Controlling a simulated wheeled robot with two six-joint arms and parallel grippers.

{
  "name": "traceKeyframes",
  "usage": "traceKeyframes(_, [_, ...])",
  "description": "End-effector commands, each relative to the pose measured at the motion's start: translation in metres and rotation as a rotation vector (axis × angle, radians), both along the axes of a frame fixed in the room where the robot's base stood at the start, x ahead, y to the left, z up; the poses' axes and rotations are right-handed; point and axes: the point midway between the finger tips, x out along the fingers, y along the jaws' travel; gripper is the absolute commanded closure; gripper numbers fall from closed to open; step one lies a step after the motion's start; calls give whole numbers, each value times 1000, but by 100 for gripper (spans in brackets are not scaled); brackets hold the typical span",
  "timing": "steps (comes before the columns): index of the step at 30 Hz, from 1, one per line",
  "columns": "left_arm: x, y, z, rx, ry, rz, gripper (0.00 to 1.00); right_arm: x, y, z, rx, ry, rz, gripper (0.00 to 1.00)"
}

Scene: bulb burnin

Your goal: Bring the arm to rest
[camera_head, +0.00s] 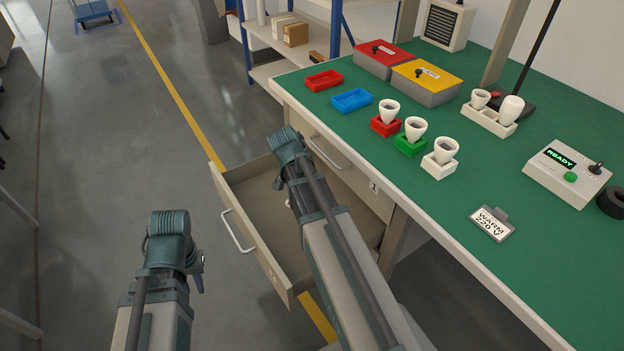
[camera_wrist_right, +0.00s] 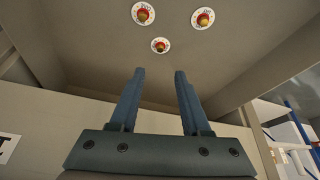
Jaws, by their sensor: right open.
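My left gripper (camera_head: 199,273) hangs at the lower left of the head view, mostly hidden behind its own wrist, over the floor and clear of the bench. Whether its jaws are open does not show. My right arm reaches over the open drawer (camera_head: 246,238); its gripper is hidden in the head view. In the right wrist view my right gripper (camera_wrist_right: 158,74) is open, with nothing between its fingers. Beyond the fingertips, three round white items with red and yellow centres (camera_wrist_right: 160,45) show on a beige surface.
The green bench (camera_head: 440,225) carries a red tray (camera_head: 324,80), a blue tray (camera_head: 352,100), several bulbs in holders, red and yellow boxes (camera_head: 425,82), a control box reading READY (camera_head: 568,174) and a WARM 220 V sign (camera_head: 491,223). Open floor lies left of the drawer.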

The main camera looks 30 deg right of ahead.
Motion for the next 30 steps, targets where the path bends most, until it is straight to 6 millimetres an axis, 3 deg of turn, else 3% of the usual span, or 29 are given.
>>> traceKeyframes(17, [0,0,4,-1,0,0,73,0,1,4,0,0,0,53])
traceKeyframes(30, [0,0,71,-2,1,0,73,0,1,71,0,0,0,53])
